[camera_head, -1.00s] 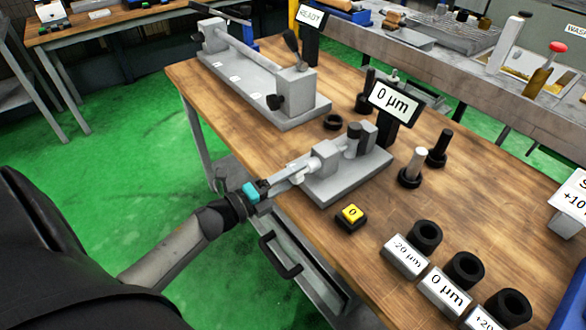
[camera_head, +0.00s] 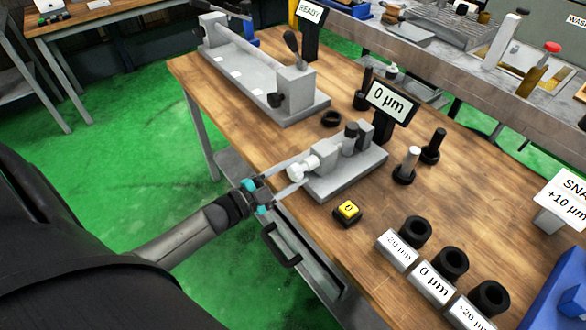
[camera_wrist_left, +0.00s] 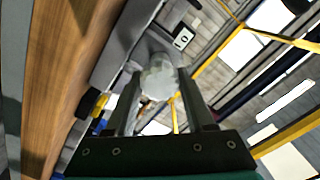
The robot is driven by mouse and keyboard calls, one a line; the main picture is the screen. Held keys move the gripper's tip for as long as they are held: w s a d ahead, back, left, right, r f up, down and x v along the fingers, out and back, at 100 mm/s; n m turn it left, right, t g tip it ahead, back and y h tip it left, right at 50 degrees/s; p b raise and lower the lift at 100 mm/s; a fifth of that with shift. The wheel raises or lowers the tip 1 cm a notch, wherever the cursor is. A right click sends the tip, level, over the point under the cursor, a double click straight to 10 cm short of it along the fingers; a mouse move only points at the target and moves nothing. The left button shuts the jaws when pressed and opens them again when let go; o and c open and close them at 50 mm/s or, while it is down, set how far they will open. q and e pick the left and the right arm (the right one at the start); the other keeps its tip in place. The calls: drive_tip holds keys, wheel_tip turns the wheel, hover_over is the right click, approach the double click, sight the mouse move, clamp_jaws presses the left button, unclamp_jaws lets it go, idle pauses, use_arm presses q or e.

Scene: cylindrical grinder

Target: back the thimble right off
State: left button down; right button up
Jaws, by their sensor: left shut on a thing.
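The small measuring bench (camera_head: 345,175) is a grey fixture near the table's left edge, with a display (camera_head: 388,100) reading "0 µm" behind it. The pale round thimble (camera_head: 301,172) is at the left end of its grey block. My left gripper (camera_head: 297,171) reaches in from the left and is shut on the thimble, one finger on each side. In the left wrist view the pale, faceted thimble (camera_wrist_left: 160,82) sits between the two fingertips. The fingers hide part of its sides. My right gripper is not in view.
A yellow-topped button (camera_head: 347,210) is in front of the bench. Black rings on labelled blocks (camera_head: 434,284) stand at the front right. Two upright plugs (camera_head: 406,165) stand to the right. A longer grey fixture (camera_head: 262,85) is at the back left.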

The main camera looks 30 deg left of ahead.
use_arm(q)
drive_tip(key=n+p, duration=0.1)
drive_tip(key=n, duration=0.2)
drive_tip(key=shift+n, duration=0.4)
drive_tip(key=n, duration=0.2)
drive_tip(key=shift+n+p, duration=0.3)
drive_tip(key=n, duration=0.5)
drive_tip(key=shift+a+n, duration=0.1)
drive_tip(key=shift+n, duration=0.2)
drive_tip(key=shift+c, duration=1.3)
unclamp_jaws()
drive_tip(key=shift+p, duration=0.3)
drive_tip(key=v, duration=1.5)
drive_tip(key=shift+p, duration=0.35)
